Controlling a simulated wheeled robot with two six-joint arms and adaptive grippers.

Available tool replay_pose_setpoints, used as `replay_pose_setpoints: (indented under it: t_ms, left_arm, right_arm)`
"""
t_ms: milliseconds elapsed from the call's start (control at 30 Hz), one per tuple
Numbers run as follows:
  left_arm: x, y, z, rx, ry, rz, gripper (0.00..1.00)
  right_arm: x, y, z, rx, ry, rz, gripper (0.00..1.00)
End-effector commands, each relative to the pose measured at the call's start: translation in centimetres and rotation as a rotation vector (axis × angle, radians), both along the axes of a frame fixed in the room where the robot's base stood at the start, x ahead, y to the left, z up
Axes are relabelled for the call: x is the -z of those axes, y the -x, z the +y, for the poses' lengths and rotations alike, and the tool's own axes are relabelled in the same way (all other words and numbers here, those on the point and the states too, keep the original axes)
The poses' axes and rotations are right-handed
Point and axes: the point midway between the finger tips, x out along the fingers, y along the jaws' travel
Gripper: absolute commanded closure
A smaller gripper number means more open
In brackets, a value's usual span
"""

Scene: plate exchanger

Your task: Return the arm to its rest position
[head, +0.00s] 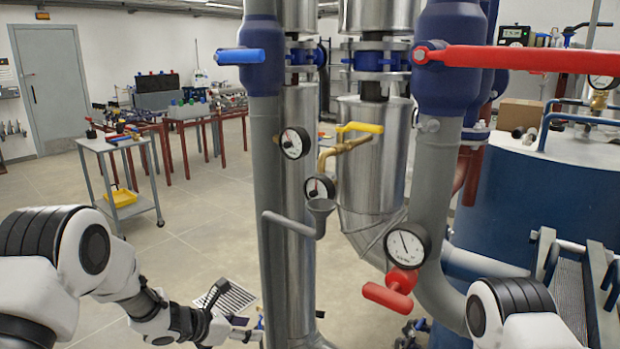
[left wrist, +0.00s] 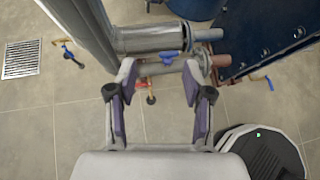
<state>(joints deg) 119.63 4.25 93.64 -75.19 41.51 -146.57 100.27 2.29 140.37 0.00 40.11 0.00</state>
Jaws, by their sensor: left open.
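My left arm (head: 140,300) comes in from the left and reaches low toward the foot of the pipes in the head view. My left gripper (head: 236,312) is beyond its wrist, above the floor near the grated drain. In the left wrist view the gripper (left wrist: 160,76) has its two purple-padded fingers spread wide, with nothing held between them. Pipe ends and small valves show beyond the fingertips; I see no clear contact. Of my right arm (head: 520,310), only the upper part shows at the lower right; its gripper is out of view.
A grey vertical pipe (head: 269,190) and metal-clad pipes stand just right of the left gripper. A red-handled valve (head: 392,290), gauge (head: 408,245) and long red lever (head: 520,58) project nearby. A blue tank (head: 540,205) stands right. Open floor (head: 200,240) lies left, before a cart (head: 122,180).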

Motion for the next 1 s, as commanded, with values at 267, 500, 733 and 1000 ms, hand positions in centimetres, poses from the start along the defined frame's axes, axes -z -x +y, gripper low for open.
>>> replay_pose_setpoints:
  t_ms: [267,500,733,1000]
  left_arm:
    - [15.7,20.0,2.0,-1.008,0.424,1.002,0.49]
    - [17.9,37.7,7.4,-2.478,0.866,1.344,0.49]
    - [16.8,41.7,10.7,2.193,-1.046,-0.606,0.49]
    - [16.8,41.6,10.7,2.067,-1.056,-0.516,0.49]
  right_arm:
    - [-2.9,0.0,0.0,0.0,0.0,0.0,0.6]
    - [-3.3,0.0,0.0,0.0,0.0,0.0,0.6]
    - [-3.2,0.0,0.0,0.0,0.0,0.0,0.6]
    - [-3.2,0.0,0.0,0.0,0.0,0.0,0.6]
